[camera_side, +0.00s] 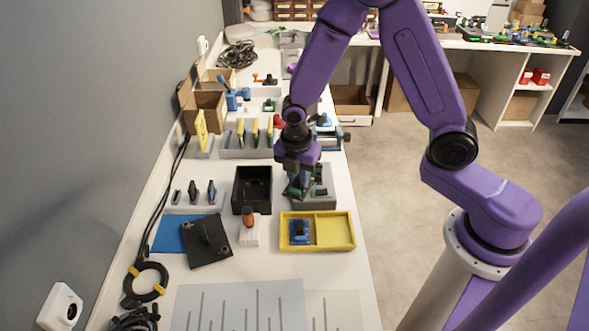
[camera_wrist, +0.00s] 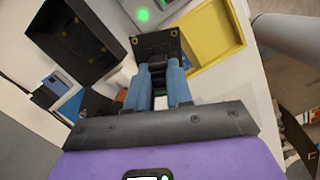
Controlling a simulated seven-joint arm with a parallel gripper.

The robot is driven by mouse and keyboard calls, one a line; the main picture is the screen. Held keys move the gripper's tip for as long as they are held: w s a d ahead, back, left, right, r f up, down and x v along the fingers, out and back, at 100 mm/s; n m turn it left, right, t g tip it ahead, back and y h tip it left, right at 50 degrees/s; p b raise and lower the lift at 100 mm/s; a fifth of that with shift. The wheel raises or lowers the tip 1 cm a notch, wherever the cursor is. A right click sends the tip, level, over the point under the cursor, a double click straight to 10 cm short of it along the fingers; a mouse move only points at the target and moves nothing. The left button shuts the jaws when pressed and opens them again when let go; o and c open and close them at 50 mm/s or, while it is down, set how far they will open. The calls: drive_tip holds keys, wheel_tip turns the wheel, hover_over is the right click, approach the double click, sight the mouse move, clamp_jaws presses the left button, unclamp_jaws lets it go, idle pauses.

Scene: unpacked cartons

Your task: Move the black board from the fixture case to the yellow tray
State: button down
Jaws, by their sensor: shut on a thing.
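My gripper (camera_side: 298,177) points down over the grey case (camera_side: 327,198), behind the yellow tray. In the wrist view its blue fingers (camera_wrist: 158,88) are shut on the black board (camera_wrist: 152,42), which has brass-coloured rings at its corners. In the side view the board is mostly hidden at the fingertips, so I cannot tell whether it touches the case. The yellow tray (camera_side: 351,231) has two compartments: a blue board (camera_side: 300,231) lies in the left one and the right one is empty. The tray also shows in the wrist view (camera_wrist: 235,28).
An open black box (camera_side: 238,203) stands left of my gripper. In front of it are a white block with an orange-brown handle (camera_side: 249,225) and a dark plate with an upright handle (camera_side: 209,241). Slotted grey holders (camera_side: 238,151) with yellow-topped items stand behind.

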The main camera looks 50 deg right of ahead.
sight(308, 191)
drive_tip(key=s+m, duration=0.1)
drive_tip(key=m, duration=0.1)
drive_tip(key=f+m, duration=0.1)
drive_tip(key=m, duration=0.1)
drive_tip(key=s+m, duration=0.1)
drive_tip(key=m, duration=0.2)
drive_tip(key=shift+s+f+g, duration=0.25)
drive_tip(key=shift+s+g, duration=0.05)
drive_tip(key=shift+g, duration=0.1)
drive_tip(key=s+d+f+m+y, duration=0.1)
drive_tip(key=s+d+f+m, duration=0.1)
drive_tip(key=m, duration=1)
drive_tip(key=s+d+f+m+y, duration=0.1)
drive_tip(key=s+m, duration=0.3)
drive_tip(key=m, duration=0.8)
drive_tip(key=shift+s+d+f+g, duration=0.3)
drive_tip(key=shift+s+d+f, duration=0.05)
drive_tip(key=shift+d+f, duration=0.1)
drive_tip(key=shift+f, duration=2.15)
drive_tip(key=shift+f, duration=1.55)
drive_tip(key=c, duration=0.9)
unclamp_jaws()
drive_tip(key=shift+c, duration=0.2)
